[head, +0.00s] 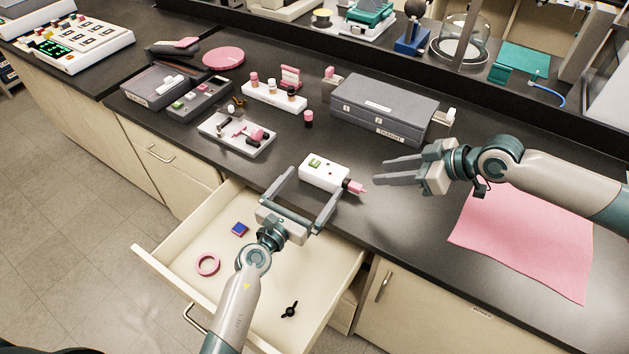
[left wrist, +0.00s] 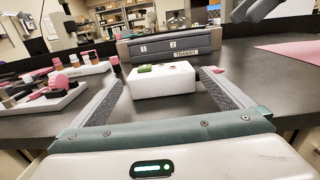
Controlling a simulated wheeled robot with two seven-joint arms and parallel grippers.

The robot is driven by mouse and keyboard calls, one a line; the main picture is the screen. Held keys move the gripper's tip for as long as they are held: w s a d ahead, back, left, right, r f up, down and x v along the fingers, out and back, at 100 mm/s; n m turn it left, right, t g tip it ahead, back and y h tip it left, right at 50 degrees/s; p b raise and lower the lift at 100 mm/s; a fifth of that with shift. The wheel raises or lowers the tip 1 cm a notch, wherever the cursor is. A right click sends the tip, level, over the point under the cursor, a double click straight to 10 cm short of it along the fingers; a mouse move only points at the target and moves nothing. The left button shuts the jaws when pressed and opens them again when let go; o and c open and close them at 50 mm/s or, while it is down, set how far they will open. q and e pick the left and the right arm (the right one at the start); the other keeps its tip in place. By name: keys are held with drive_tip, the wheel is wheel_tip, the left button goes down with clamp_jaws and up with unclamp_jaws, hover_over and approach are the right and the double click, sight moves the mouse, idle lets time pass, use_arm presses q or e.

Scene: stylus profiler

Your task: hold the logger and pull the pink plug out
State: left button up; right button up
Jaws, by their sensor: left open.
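The logger is a white box (head: 322,176) with a green patch on top, lying on the black bench near its front edge. The pink plug (head: 356,187) sticks out of its right end. My left gripper (head: 313,184) is open, its fingers pointing at the logger from the front, one towards each end. In the left wrist view the logger (left wrist: 165,82) sits between and beyond the fingertips; a bit of the pink plug (left wrist: 217,71) shows beside the right fingertip. My right gripper (head: 380,173) is open and empty, to the right of the plug, fingers pointing left towards it.
An open drawer (head: 340,275) below my left gripper holds a pink ring, a blue block and a black part. A grey case (head: 375,122) stands behind the logger. A white tray (head: 217,145) with pink parts lies left. A pink mat (head: 540,245) lies right.

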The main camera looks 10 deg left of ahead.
use_arm(q)
drive_tip(key=shift+x, duration=1.1)
drive_tip(key=c, duration=1.5)
drive_tip(key=shift+c, duration=0.2)
use_arm(e)
drive_tip(key=shift+c, duration=0.3)
